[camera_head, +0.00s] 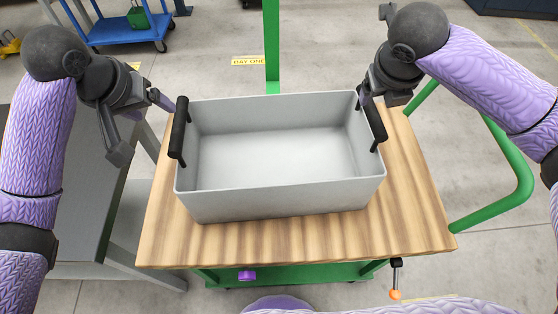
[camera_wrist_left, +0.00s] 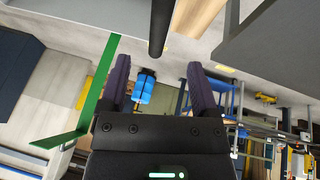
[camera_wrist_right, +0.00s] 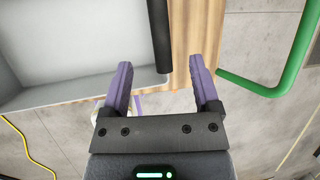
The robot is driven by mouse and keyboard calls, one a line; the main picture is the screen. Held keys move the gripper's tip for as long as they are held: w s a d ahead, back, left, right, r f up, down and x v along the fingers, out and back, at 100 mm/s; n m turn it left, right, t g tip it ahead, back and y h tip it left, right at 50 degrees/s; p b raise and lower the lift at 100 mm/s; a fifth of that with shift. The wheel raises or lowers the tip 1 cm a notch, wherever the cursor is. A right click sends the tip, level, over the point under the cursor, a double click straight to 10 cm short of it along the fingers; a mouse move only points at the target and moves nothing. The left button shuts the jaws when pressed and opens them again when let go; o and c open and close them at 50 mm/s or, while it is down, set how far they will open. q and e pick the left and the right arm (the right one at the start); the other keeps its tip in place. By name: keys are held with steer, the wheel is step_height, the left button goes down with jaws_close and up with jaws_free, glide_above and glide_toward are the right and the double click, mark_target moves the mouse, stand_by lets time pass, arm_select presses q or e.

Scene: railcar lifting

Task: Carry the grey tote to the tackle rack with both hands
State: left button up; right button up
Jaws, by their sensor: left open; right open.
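The grey tote (camera_head: 280,205) is an empty open box standing upright on a wooden-topped cart. It has a black bar handle at each end, the left handle (camera_head: 179,128) and the right handle (camera_head: 372,118). My left gripper (camera_head: 142,127) is open beside the left handle; in the left wrist view the handle (camera_wrist_left: 160,25) ends just ahead of the spread fingers. My right gripper (camera_head: 371,101) is open at the far part of the right handle; in the right wrist view the handle (camera_wrist_right: 160,35) ends between the fingertips. I cannot identify the tackle rack.
The wooden cart top (camera_head: 300,237) has a green frame, with a green push rail (camera_head: 517,175) at right and a green post (camera_head: 271,50) behind. A grey table (camera_head: 75,150) stands close on the left. A blue trolley (camera_head: 115,30) stands at the back left.

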mark_target(176, 123)
arm_select(q)
steer(key=x, duration=1)
arm_select(e)
steer(key=x, duration=1)
steer(key=shift+w+a, duration=0.1)
steer(key=shift+w, duration=0.05)
arm_select(q)
jaws_close()
arm_select(e)
jaws_close()
arm_select(q)
steer(key=shift+w, duration=0.1)
